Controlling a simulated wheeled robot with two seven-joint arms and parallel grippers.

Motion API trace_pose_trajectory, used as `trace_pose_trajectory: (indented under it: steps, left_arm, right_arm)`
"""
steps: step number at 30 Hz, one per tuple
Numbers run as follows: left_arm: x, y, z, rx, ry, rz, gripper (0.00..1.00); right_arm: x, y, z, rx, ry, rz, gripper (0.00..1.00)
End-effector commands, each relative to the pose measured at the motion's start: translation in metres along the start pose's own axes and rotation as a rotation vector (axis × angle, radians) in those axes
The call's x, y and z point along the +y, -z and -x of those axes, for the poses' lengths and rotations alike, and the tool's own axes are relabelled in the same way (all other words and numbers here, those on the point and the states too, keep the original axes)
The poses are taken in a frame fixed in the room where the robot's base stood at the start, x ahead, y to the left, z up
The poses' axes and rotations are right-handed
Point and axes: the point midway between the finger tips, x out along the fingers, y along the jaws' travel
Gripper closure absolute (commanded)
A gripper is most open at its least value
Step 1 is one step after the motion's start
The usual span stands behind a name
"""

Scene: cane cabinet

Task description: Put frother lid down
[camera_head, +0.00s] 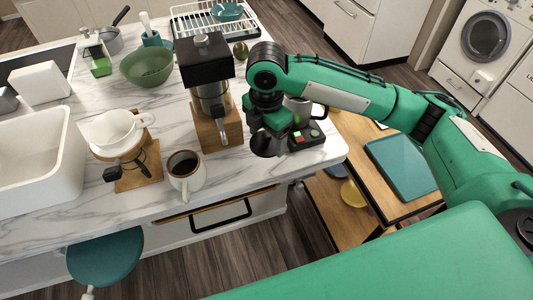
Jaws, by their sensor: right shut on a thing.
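My right gripper (272,126) reaches in from the right over the counter's front right part. It is shut on a dark round piece, which looks like the frother lid (264,146), held tilted below the fingers. The frother (299,106), a grey metal jug, stands just right of the gripper, partly hidden behind my arm. Its dark base (305,138) has small coloured buttons. Whether the lid touches the counter is hard to tell. My left gripper is out of view.
A coffee grinder (205,72) on a wooden base stands left of the gripper. A mug of coffee (186,172) and a pour-over stand (138,168) are farther left. Bare marble counter (236,172) lies in front of the gripper, with the counter edge close by.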

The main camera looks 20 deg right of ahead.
Motion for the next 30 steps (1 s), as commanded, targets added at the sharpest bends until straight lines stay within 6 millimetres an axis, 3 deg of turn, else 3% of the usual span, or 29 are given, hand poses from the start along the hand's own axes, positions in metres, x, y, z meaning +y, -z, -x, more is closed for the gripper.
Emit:
trace_pose_trajectory:
  steps: [3,11,18,29,30]
  left_arm:
    - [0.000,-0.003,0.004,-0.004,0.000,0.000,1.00]
    - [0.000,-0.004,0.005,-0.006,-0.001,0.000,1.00]
    - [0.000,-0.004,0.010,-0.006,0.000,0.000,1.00]
    - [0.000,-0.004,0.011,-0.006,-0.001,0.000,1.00]
    - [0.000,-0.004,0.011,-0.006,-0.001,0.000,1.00]
  right_arm:
    - [0.000,0.000,-0.022,0.001,0.003,0.000,0.47]
    - [0.000,0.000,-0.043,0.000,0.001,-0.001,0.47]
    - [0.000,0.000,-0.076,0.000,0.002,-0.001,0.47]
    - [0.000,0.000,-0.081,0.000,0.000,0.000,0.47]
    - [0.000,0.000,-0.082,0.000,0.000,0.000,0.21]
